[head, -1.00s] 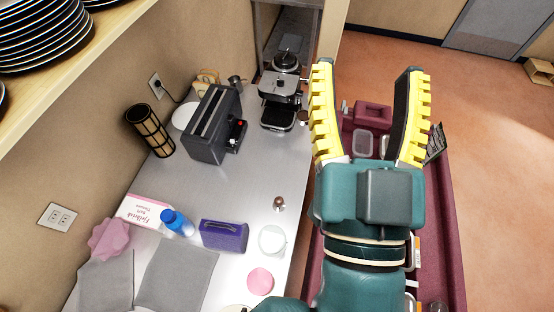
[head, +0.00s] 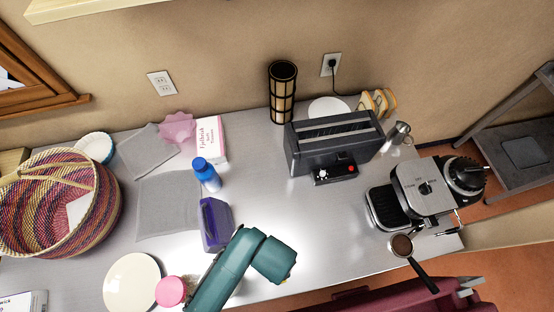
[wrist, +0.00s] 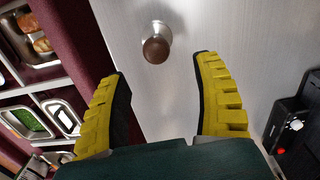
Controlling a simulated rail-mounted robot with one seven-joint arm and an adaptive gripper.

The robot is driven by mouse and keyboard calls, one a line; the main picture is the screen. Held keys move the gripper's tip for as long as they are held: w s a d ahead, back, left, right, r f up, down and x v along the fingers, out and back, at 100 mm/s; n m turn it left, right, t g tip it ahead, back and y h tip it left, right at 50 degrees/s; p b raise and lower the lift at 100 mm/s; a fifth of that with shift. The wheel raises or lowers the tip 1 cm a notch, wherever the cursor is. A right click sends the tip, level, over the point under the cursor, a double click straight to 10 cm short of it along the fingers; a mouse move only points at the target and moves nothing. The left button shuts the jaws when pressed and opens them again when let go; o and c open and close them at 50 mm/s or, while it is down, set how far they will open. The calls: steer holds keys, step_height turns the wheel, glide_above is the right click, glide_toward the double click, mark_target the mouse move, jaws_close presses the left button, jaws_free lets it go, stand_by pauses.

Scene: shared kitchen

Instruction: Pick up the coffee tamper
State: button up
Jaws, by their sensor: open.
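The coffee tamper (wrist: 157,44), with a round brown handle and a shiny metal base, stands on the metal counter in the wrist view, at the upper middle. My gripper (wrist: 161,66) is open, with its yellow ribbed fingers on either side of the picture and nothing between them. The tamper shows just beyond the fingertips, between them sideways, apart from both. In the head view, my arm covers the front counter edge and the tamper does not show.
A purple box (head: 215,224), a pink round item (head: 172,291) and a cream plate (head: 132,283) lie left of my arm. A dark toaster (head: 330,143) and an espresso machine (head: 430,188) with a portafilter (head: 402,246) stand to the right. Bare counter (head: 310,222) lies between.

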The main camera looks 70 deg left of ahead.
step_height(320, 180, down, 7)
steer(key=shift+r, duration=0.1)
steer(key=f, duration=0.5)
steer(key=shift+d+f, duration=0.25)
steer(key=shift+d, duration=0.1)
steer(key=shift+w, duration=0.1)
jaws_close()
